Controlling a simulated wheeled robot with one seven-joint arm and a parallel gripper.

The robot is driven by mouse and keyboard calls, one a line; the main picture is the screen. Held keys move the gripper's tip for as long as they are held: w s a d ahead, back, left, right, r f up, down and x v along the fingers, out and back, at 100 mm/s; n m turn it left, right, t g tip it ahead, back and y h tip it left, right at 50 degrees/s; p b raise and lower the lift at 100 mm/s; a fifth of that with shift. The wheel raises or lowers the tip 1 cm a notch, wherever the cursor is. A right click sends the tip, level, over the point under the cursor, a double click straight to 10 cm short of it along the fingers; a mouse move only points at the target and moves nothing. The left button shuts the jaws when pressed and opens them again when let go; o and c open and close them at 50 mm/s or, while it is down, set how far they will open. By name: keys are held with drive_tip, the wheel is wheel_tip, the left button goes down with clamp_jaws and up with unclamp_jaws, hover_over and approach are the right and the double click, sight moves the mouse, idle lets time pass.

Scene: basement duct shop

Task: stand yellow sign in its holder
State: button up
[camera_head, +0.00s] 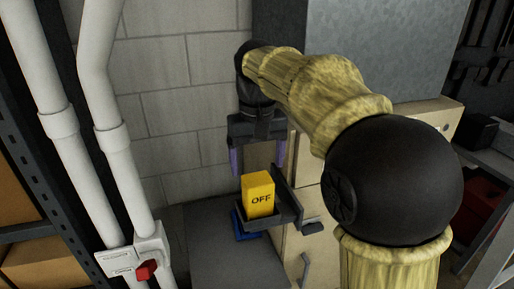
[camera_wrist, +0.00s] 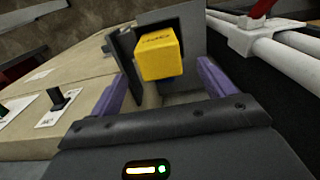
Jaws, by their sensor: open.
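The yellow sign (camera_head: 258,194), a block marked "OFF", stands upright in the dark grey holder (camera_head: 288,207) on the side of a beige cabinet. The sign also shows in the wrist view (camera_wrist: 159,52), with the grey holder plates (camera_wrist: 182,28) behind and beside it. My gripper (camera_head: 257,165) is open just above the sign, its purple fingers pointing down and apart from it. In the wrist view the two fingers (camera_wrist: 161,92) lie to either side of the sign's near end.
A blue item (camera_head: 243,226) lies below the holder. The beige cabinet (camera_head: 303,240) stands right of the holder. A block wall (camera_head: 180,95) is behind.

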drive_tip(key=shift+r, duration=1.7)
drive_tip(key=shift+w, duration=0.1)
